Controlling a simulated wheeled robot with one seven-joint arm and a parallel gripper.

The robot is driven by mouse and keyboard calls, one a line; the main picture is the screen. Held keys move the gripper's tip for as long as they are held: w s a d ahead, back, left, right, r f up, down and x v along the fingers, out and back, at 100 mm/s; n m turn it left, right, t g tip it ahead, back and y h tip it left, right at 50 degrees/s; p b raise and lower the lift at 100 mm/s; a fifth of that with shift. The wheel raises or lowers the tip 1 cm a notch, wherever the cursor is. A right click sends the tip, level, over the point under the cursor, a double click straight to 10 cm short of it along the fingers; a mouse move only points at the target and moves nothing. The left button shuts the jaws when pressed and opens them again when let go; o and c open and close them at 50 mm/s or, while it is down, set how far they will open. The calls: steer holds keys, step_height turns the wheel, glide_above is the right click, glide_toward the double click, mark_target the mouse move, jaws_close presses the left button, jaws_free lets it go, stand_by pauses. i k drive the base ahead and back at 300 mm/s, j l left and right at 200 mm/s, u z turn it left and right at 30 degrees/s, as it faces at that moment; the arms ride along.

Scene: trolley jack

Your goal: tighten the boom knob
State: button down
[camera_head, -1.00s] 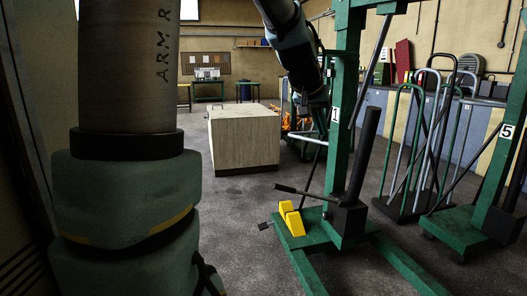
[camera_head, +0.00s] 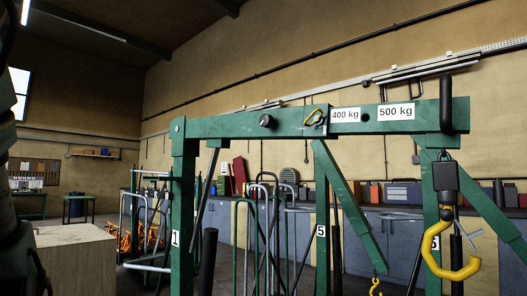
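The green boom (camera_head: 225,127) runs level from the top of the upright mast (camera_head: 182,210) marked 1 out to the right. I cannot tell how tight the knob is. Labels reading 400 kg (camera_head: 345,115) and 500 kg (camera_head: 396,112) are on the boom, with a dark hole between them. A yellow hook (camera_head: 450,262) hangs from the boom's right end. My gripper is out of view; only a dark part of my arm shows at the left edge.
A pale block (camera_head: 75,262) stands at lower left. Behind the boom are more green frames marked 5 and 6, with a smaller yellow hook (camera_head: 375,287). Tube racks (camera_head: 262,230) and blue-grey cabinets (camera_head: 400,235) line the back wall.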

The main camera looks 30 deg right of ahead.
mark_target(266, 121)
steer(key=z, duration=1.55)
